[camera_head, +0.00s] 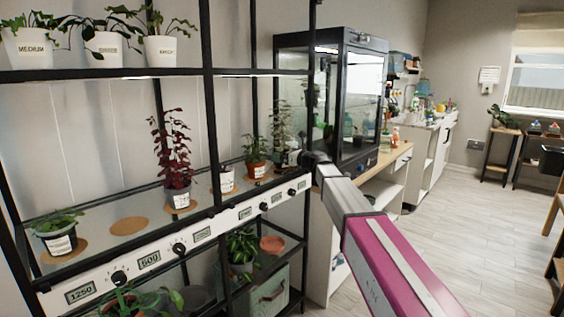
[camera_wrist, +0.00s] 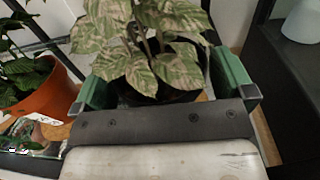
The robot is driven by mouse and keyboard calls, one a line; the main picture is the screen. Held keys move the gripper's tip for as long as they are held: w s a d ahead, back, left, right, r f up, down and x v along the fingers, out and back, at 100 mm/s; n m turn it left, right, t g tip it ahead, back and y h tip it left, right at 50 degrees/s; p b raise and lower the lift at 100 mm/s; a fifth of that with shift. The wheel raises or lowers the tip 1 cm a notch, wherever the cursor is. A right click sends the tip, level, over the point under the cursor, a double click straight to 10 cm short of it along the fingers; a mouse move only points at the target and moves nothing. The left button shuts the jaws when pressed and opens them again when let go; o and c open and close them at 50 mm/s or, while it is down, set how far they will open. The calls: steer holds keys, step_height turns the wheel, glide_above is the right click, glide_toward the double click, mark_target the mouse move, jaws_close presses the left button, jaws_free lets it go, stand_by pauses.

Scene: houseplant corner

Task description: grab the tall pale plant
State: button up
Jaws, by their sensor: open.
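The tall pale plant (camera_head: 282,125) stands near the right end of the middle shelf in the head view. Its mottled pale-green leaves (camera_wrist: 140,45) fill the top middle of the wrist view. Its dark pot (camera_wrist: 185,75) is partly hidden under the leaves and behind my gripper's front plate. My gripper (camera_wrist: 165,88) is open, with one green finger on each side of the pot. I cannot tell whether either finger touches it. In the head view my gripper is mostly hidden at the shelf's right end.
An orange pot with a green plant (camera_wrist: 40,88) stands close to the left finger. The red-leaved plant (camera_head: 173,150) and a white pot (camera_head: 223,180) stand further left. A black shelf post (camera_head: 311,100) and a glass cabinet (camera_head: 345,90) are near.

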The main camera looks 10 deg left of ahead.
steer(key=c, duration=0.8)
steer(key=shift+o, duration=0.2)
steer(key=shift+r, duration=0.1)
